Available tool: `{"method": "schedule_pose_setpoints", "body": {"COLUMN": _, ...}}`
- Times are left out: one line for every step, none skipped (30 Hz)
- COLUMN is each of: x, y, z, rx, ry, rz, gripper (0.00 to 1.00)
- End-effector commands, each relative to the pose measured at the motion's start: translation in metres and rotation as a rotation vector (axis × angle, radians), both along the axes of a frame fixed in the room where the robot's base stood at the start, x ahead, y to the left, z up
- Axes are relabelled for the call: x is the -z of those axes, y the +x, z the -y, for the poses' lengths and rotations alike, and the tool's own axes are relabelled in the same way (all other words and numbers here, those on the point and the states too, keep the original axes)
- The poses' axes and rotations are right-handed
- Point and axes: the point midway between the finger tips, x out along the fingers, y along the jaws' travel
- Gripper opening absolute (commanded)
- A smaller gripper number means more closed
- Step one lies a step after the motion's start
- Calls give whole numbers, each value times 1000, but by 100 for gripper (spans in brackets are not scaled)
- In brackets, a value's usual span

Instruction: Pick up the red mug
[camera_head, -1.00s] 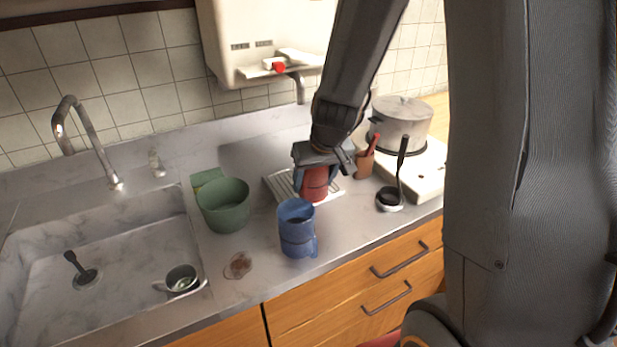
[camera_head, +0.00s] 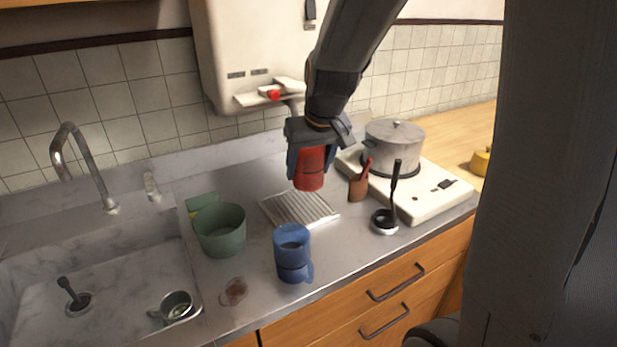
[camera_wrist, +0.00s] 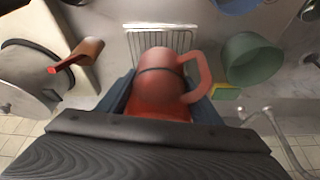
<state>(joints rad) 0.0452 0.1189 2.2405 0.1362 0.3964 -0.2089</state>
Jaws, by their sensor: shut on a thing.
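The red mug (camera_head: 309,170) is between the fingers of my gripper (camera_head: 307,160) and hangs above the white ridged drying rack (camera_head: 290,208). My gripper is shut on it. In the wrist view the red mug (camera_wrist: 160,85) fills the space between the two blue-grey fingers, with its handle to the right. The rack (camera_wrist: 180,40) shows bare beyond the mug. The side of the mug between the fingers is partly hidden by my gripper in the head view.
Blue mugs (camera_head: 292,255) appear stacked in front of the rack. A green tub (camera_head: 219,230) stands left of it. A brown holder (camera_head: 357,188), a ladle (camera_head: 385,220) and a stove with a steel pot (camera_head: 393,148) are to the right. The sink (camera_head: 110,290) is at left.

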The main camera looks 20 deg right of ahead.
Motion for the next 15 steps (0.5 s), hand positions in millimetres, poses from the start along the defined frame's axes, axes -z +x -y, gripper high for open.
{"method": "schedule_pose_setpoints", "body": {"x": -5, "y": 1, "z": 0, "rx": -1, "ry": 0, "rz": 5, "gripper": 22}}
{"method": "schedule_pose_setpoints", "body": {"x": -7, "y": 1, "z": 0, "rx": -1, "ry": 0, "rz": 5, "gripper": 22}}
{"method": "schedule_pose_setpoints", "body": {"x": -10, "y": 1, "z": 0, "rx": -1, "ry": 0, "rz": 4, "gripper": 22}}
{"method": "schedule_pose_setpoints", "body": {"x": -11, "y": 1, "z": 0, "rx": -2, "ry": -1, "rz": 3, "gripper": 22}}
{"method": "schedule_pose_setpoints", "body": {"x": -13, "y": 1, "z": 0, "rx": -2, "ry": -1, "rz": 3, "gripper": 22}}
{"method": "schedule_pose_setpoints", "body": {"x": -15, "y": 1, "z": 0, "rx": -2, "ry": -1, "rz": 3, "gripper": 22}}
{"method": "schedule_pose_setpoints", "body": {"x": -16, "y": 1, "z": 0, "rx": -1, "ry": 0, "rz": 3, "gripper": 22}}
{"method": "schedule_pose_setpoints", "body": {"x": -18, "y": 1, "z": 0, "rx": -1, "ry": 0, "rz": 3, "gripper": 22}}
{"method": "schedule_pose_setpoints", "body": {"x": -19, "y": 1, "z": 0, "rx": -1, "ry": 0, "rz": 2, "gripper": 22}}
{"method": "schedule_pose_setpoints", "body": {"x": -20, "y": 1, "z": 0, "rx": -1, "ry": 0, "rz": 2, "gripper": 22}}
{"method": "schedule_pose_setpoints", "body": {"x": -21, "y": 1, "z": 0, "rx": -1, "ry": 0, "rz": 2, "gripper": 22}}
{"method": "schedule_pose_setpoints", "body": {"x": -22, "y": 1, "z": 0, "rx": -1, "ry": 0, "rz": 3, "gripper": 22}}
{"method": "schedule_pose_setpoints", "body": {"x": -23, "y": 1, "z": 0, "rx": 0, "ry": 0, "rz": 3, "gripper": 22}}
{"method": "schedule_pose_setpoints", "body": {"x": -24, "y": 1, "z": 0, "rx": 0, "ry": 0, "rz": 3, "gripper": 22}}
{"method": "schedule_pose_setpoints", "body": {"x": -24, "y": 1, "z": 0, "rx": 0, "ry": 0, "rz": 3, "gripper": 22}}
